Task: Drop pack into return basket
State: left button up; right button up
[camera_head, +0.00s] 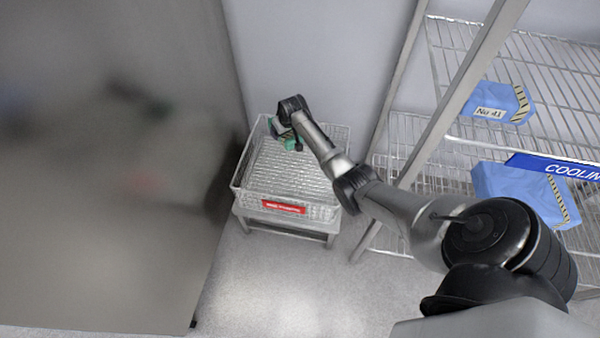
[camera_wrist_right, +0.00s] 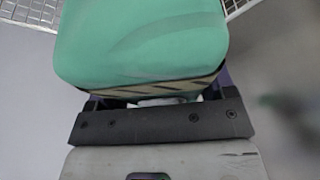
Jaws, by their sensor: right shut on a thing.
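The return basket (camera_head: 255,190) is a wire basket with a red label on its front, standing on a low metal stand. My right arm reaches out over it. A green pack (camera_head: 289,141) shows at the basket's far side, partly hidden by my right gripper (camera_head: 285,125). In the right wrist view the green pack (camera_wrist_right: 140,40) with a striped band fills the top middle, and my right gripper (camera_wrist_right: 160,95) is shut on it. Basket wire shows at both upper corners there. I cannot tell how high the pack is above the basket floor. My left gripper is not in view.
A large metal panel (camera_head: 100,170) stands left of the basket. Wire shelving (camera_head: 560,70) on the right holds blue packs, one labelled No 41 (camera_head: 495,102), and a blue COOLING sign (camera_head: 560,166). Bare floor (camera_head: 290,285) lies in front of the basket.

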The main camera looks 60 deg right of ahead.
jog(key=s+d+f+b, duration=0.1)
jog(key=s+f+b, duration=0.1)
jog(key=f+b, duration=0.2)
jog(key=s+d+f+b, duration=0.1)
jog(key=f+b, duration=0.3)
jog(key=f, duration=0.4)
jog(key=shift+s+d+f, duration=0.3)
jog(key=shift+s+f, duration=0.05)
jog(key=shift+s, duration=0.05)
jog(key=o, duration=1)
jog(key=shift+o, duration=0.2)
jog(key=p+v, duration=0.9)
jog(key=v, duration=0.4)
jog(key=shift+s+r, duration=0.25)
jog(key=shift+r, duration=0.05)
